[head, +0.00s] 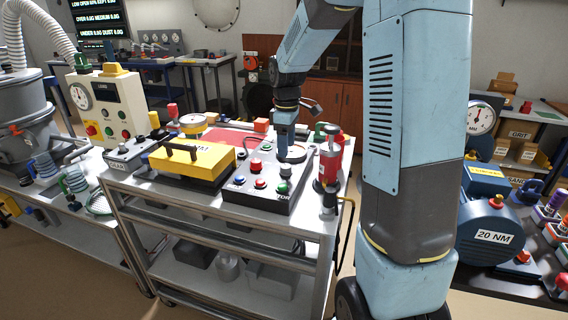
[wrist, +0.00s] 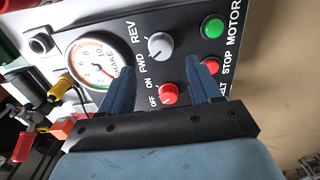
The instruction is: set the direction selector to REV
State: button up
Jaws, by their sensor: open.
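The direction selector (wrist: 160,45) is a round grey knob on the dark motor panel (wrist: 185,20), with the FWD and REV labels on its left side in the wrist view. I cannot tell clearly which label its mark faces. My gripper (wrist: 160,62) is open and empty; its blue fingers lie to either side of the selector and the red OFF/ON knob (wrist: 168,93) in that view, with no contact visible.
A brake gauge (wrist: 93,62), a green button (wrist: 212,27) and a red STOP button (wrist: 211,66) crowd the selector. In the head view a yellow box (head: 190,163) stands left of the panel and a red-topped device (head: 329,165) stands close on its right.

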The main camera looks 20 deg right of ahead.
aim_at(286, 165)
notch_tip(286, 165, down, 7)
dwell(0.3)
jog(key=shift+r, duration=0.1)
jog(key=c, duration=1)
